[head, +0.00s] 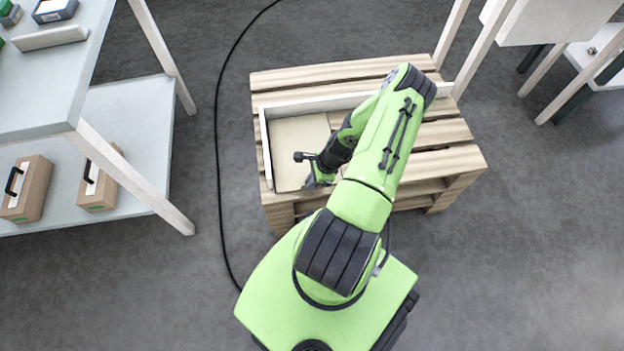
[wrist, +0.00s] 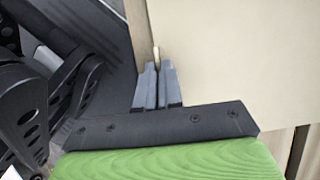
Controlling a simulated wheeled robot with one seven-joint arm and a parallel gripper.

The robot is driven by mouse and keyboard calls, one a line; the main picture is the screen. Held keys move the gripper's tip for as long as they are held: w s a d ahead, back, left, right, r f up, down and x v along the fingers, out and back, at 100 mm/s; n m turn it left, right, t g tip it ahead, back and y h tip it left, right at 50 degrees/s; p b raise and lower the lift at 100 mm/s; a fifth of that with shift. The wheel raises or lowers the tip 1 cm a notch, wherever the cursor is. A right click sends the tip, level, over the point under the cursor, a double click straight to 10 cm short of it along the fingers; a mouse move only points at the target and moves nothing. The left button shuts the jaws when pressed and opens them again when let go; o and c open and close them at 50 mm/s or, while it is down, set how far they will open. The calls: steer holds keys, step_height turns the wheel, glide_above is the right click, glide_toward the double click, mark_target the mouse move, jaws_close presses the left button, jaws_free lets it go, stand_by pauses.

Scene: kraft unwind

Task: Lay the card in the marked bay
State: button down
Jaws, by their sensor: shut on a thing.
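The card is a flat cream sheet (head: 298,140) inside a shallow white-walled bay (head: 265,152) on a wooden pallet. My arm hides the right part of the bay. My gripper (head: 318,178) is low at the front of the bay, by the card's near edge. In the wrist view the grey fingers (wrist: 157,82) are shut close together with a thin pale edge between their tips. The broad cream face (wrist: 225,50) fills the view to their right. I cannot tell whether the card lies flat on the bay floor or is slightly raised.
The slatted pallet (head: 445,160) extends to the right of the bay. A shelf unit (head: 135,110) with boxes stands at the left. A black cable (head: 216,130) runs along the floor between them. Benches stand at the upper right.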

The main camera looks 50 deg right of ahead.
steer(key=shift+f, duration=0.25)
stand_by(0.7)
steer(key=c, duration=1.2)
jaws_free()
steer(key=p+v, duration=0.5)
steer(key=v, duration=1)
steer(key=shift+r+p, duration=0.4)
steer(key=shift+s+d, duration=0.1)
steer(key=shift+s, duration=0.05)
